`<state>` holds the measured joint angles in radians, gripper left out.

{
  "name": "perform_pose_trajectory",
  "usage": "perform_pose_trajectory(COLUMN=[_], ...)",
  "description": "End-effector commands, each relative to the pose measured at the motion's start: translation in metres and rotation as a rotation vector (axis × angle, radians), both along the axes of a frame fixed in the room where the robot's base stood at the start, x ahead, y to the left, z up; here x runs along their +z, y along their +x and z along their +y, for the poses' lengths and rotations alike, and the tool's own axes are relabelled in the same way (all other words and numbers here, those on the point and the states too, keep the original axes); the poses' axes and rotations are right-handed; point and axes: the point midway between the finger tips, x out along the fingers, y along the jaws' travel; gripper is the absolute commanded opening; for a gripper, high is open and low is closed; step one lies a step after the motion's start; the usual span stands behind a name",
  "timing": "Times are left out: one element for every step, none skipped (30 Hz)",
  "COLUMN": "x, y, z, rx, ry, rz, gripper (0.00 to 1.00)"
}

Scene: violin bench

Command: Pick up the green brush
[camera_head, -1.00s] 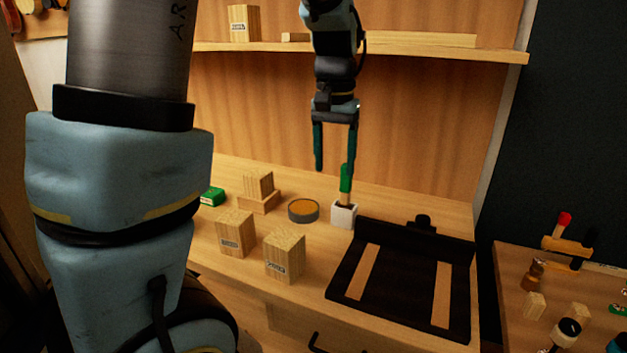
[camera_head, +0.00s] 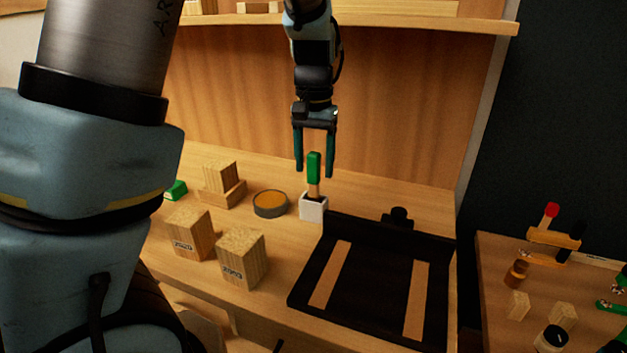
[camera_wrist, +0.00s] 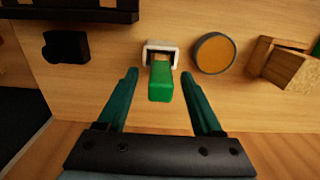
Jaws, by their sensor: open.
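The green brush (camera_head: 314,168) stands upright, handle up, in a small white holder (camera_head: 313,208) on the bench. My gripper (camera_head: 314,172) is open, with its fingers pointing down on either side of the green handle's top in the head view. In the wrist view the green brush (camera_wrist: 160,82) shows between and a little beyond the two open fingertips of my gripper (camera_wrist: 160,76), and the white holder (camera_wrist: 147,47) is behind it. I cannot see the fingers touching the handle.
A round tin with orange contents (camera_head: 270,203) is left of the holder. A black tray (camera_head: 383,285) lies to its right. Wooden blocks (camera_head: 242,258) stand at the front left. A shelf (camera_head: 380,22) runs above the bench. A side table (camera_head: 495,290) holds small items.

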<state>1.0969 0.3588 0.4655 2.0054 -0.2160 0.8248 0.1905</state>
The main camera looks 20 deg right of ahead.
Motion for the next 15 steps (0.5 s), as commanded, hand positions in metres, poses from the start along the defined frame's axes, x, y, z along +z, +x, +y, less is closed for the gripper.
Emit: perform_pose_trajectory(x=[-0.006,-0.011,-0.017,-0.021,-0.024,-0.027,-0.028,-0.029,-0.03,-0.031,-0.031,-0.031,-0.031,-0.031,-0.031], y=[0.0,0.0,0.0,0.0,0.0,0.0,0.0,0.0,0.0,0.0,0.0,0.0,0.0,0.0,0.0], z=[0.002,0.002,0.002,0.002,0.002,0.002,0.002,0.001,0.001,0.001,0.001,0.001,0.001,0.001,0.001], rx=[0.001,0.001,0.001,0.001,0.001,0.001,0.001,0.001,0.001,0.0,0.0,0.0,0.0,0.0,0.0], ry=[0.005,0.005,0.002,0.003,0.003,0.001,0.0,0.0,-0.002,-0.002,-0.002,-0.002,-0.002,-0.002,-0.002], rz=[0.003,0.003,0.002,0.003,0.003,0.002,0.001,0.001,0.001,0.001,0.001,0.001,0.001,0.001,0.001], gripper=[0.68,0.68,0.68,0.68,0.68,0.68,0.68,0.68,0.68,0.68,0.68,0.68,0.68,0.68,0.65])
